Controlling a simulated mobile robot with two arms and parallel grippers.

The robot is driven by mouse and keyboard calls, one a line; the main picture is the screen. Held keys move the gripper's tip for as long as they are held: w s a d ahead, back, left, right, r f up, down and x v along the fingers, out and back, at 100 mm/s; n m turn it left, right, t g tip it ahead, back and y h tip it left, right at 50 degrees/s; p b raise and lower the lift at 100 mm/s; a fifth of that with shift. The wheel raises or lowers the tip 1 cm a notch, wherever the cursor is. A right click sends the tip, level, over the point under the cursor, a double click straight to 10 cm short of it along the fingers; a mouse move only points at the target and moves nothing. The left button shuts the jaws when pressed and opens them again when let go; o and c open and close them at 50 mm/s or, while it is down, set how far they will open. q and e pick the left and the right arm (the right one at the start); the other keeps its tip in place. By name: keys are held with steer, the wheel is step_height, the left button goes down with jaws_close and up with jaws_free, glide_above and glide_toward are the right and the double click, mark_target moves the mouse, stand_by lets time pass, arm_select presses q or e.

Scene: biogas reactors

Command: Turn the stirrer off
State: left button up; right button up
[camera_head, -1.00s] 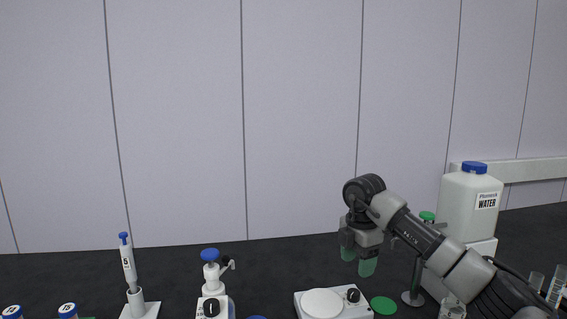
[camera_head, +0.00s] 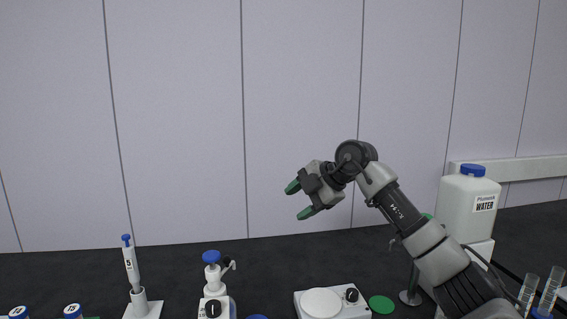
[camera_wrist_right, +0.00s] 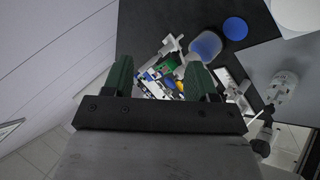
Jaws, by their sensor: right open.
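The stirrer (camera_head: 333,303) is a white box with a round white plate on top and a black knob (camera_head: 352,295) at its right side. It stands on the dark bench at the bottom of the head view, partly cut off by the frame edge. My right gripper (camera_head: 298,200) is open and empty, raised well above the stirrer and pointing left, with green fingertips. Its open fingers also show in the right wrist view (camera_wrist_right: 162,85). My left gripper is not in view.
A blue-topped dispenser (camera_head: 212,280) and a pipette on a stand (camera_head: 132,270) stand left of the stirrer. A green disc (camera_head: 381,304) lies to its right. A water canister (camera_head: 468,207) stands at the right, behind my right arm. The air around the gripper is clear.

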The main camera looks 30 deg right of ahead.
steer(key=w+a+r+n+t+y, duration=0.1)
steer(key=w+a+r+t+y, duration=0.1)
steer(key=r, duration=0.6)
steer(key=shift+a+t+y+p, duration=0.45)
steer(key=shift+a+t+y, duration=0.1)
steer(key=shift+t+y, duration=0.05)
steer(key=shift+w, duration=0.1)
steer(key=g+h+p, duration=0.4)
steer(key=g+h, duration=0.5)
steer(key=g, duration=0.2)
glide_above(353, 291)
step_height(353, 291, down, 19)
steer(key=shift+m, duration=0.4)
step_height(353, 291, down, 10)
steer(key=shift+r+p, duration=0.1)
steer(key=shift+p, duration=0.2)
steer(key=shift+f, duration=0.6)
